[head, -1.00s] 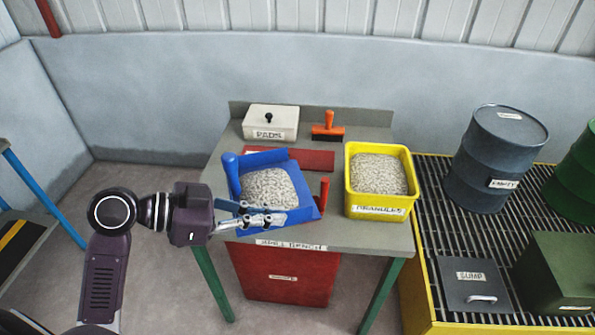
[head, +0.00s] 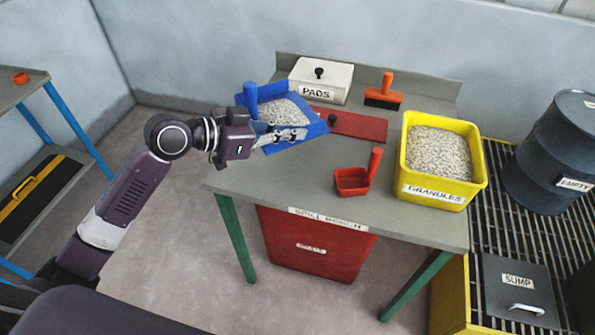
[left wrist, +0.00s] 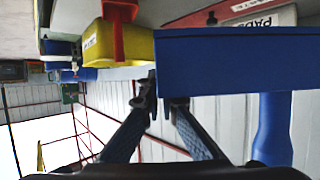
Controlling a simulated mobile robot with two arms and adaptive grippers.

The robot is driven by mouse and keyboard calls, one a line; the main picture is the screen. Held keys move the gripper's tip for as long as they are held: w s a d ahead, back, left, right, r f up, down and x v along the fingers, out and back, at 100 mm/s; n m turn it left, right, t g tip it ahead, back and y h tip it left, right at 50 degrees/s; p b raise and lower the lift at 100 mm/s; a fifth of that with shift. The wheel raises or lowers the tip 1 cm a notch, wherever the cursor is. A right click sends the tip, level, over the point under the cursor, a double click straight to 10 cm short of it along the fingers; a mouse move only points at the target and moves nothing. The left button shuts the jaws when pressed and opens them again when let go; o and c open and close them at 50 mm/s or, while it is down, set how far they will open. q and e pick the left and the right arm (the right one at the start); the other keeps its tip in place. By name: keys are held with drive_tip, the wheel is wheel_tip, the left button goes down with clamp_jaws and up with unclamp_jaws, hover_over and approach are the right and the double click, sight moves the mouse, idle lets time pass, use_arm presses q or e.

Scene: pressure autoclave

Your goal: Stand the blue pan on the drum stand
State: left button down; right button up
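The blue pan (head: 322,130) has a blue upright handle (head: 250,96) and holds pale granules (head: 285,112). It is over the left part of the spill bench, in front of the pads box. My left gripper (head: 290,136) is shut on the pan's near wall. In the left wrist view the pan's blue wall (left wrist: 230,55) lies just beyond the fingertips (left wrist: 163,98). The pan looks about level. No thing labelled as a drum stand shows; a grated, yellow-edged platform (head: 455,290) carries a dark drum (head: 555,135) at right. My right gripper is not in view.
A blue-legged table (head: 22,88) stands left. The bench's front left is clear.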

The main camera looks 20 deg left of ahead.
use_arm(q)
wheel_tip(320, 180, down, 10)
drive_tip(key=shift+r, duration=0.1)
wheel_tip(320, 180, down, 4)
drive_tip(key=shift+f, duration=0.2)
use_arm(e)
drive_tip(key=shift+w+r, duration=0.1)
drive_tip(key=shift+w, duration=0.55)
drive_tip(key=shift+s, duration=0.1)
use_arm(q)
drive_tip(key=c, duration=2.7)
unclamp_jaws()
drive_tip(key=shift+f, duration=0.15)
drive_tip(key=o, duration=0.5)
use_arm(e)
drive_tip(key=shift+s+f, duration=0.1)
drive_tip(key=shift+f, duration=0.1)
use_arm(q)
drive_tip(key=shift+o, duration=0.2)
